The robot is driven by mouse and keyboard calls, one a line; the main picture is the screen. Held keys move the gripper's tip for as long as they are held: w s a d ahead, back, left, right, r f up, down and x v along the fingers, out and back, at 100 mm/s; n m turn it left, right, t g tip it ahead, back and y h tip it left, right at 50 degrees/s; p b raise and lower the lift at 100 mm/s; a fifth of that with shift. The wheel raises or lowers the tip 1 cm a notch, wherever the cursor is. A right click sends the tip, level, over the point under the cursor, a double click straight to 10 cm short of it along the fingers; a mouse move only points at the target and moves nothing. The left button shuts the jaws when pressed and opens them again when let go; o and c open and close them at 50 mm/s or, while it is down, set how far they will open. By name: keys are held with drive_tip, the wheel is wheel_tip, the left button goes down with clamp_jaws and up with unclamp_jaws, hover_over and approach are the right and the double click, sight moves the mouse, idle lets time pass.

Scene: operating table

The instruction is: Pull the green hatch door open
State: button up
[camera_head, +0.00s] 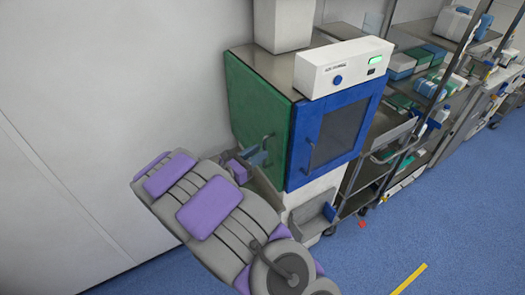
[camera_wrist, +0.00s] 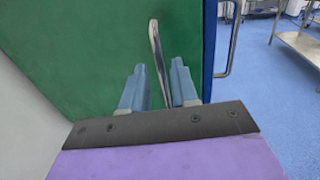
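The green hatch door (camera_head: 254,112) is on the left side of a steel-topped cabinet and looks shut. It fills much of the wrist view (camera_wrist: 75,50). Its metal handle (camera_wrist: 156,50) stands between my gripper's two blue fingers in that view. My gripper (camera_wrist: 162,82) is open, with gaps between each finger and the handle. In the head view my gripper (camera_head: 258,156) is at the lower right part of the green door, by the handle. The fingers partly hide the handle there, and its lower end is hidden in the wrist view.
A blue door (camera_head: 306,150) with a window and its own handle (camera_head: 311,155) adjoins the green door on the right. A white control box (camera_head: 343,65) sits on top. A metal shelf rack (camera_head: 440,85) stands right. A white wall (camera_head: 90,110) is at left. Blue floor (camera_head: 370,270) is open in front.

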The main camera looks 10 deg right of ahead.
sight(264, 165)
drive_tip(key=x, duration=0.3)
drive_tip(key=shift+d, duration=0.25)
drive_tip(key=shift+w+a, duration=0.1)
drive_tip(key=shift+a, duration=0.2)
drive_tip(key=shift+d, duration=0.2)
clamp_jaws()
